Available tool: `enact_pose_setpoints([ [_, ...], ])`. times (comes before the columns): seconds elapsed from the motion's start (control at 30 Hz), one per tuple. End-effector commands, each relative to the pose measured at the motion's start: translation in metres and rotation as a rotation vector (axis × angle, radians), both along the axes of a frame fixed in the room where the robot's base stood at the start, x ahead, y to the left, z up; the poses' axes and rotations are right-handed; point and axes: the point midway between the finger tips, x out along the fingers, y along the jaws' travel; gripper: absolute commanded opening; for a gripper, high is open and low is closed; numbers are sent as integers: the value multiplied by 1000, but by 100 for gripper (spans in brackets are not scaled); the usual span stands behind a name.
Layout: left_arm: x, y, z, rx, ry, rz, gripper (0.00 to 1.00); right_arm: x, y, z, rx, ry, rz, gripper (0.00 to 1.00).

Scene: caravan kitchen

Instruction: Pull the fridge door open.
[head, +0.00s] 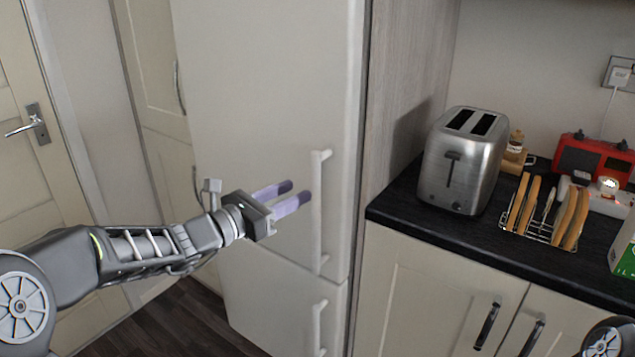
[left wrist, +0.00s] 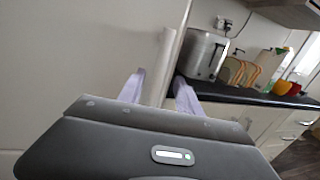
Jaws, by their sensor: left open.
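The fridge (head: 265,100) is a tall off-white unit with an upper and a lower door, both closed. The upper door has a long white vertical bar handle (head: 318,210) near its right edge. The lower door has a similar handle (head: 317,328). My left gripper (head: 298,192) is open, with purple fingers pointing toward the upper handle, just left of it in the head view. In the left wrist view the handle (left wrist: 165,65) stands between the two fingertips (left wrist: 158,82), ahead of them; whether they reach around it I cannot tell. My right gripper is not in view.
A dark worktop (head: 400,208) is right of the fridge, with a steel toaster (head: 462,162), a toast rack (head: 545,212) and a red radio (head: 590,158). Cream cupboards (head: 430,290) are below. A door (head: 30,130) is at far left; dark floor shows at the bottom.

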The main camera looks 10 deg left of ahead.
Motion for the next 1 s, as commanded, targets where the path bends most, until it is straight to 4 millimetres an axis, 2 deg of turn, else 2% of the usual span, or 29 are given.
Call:
enact_pose_setpoints([
  [0.5,57,-38,0,2,1,-2,41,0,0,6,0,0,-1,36],
  [0.83,61,-40,0,1,0,-1,41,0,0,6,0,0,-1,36],
  [1.0,61,-40,0,1,0,-1,29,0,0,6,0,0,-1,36],
])
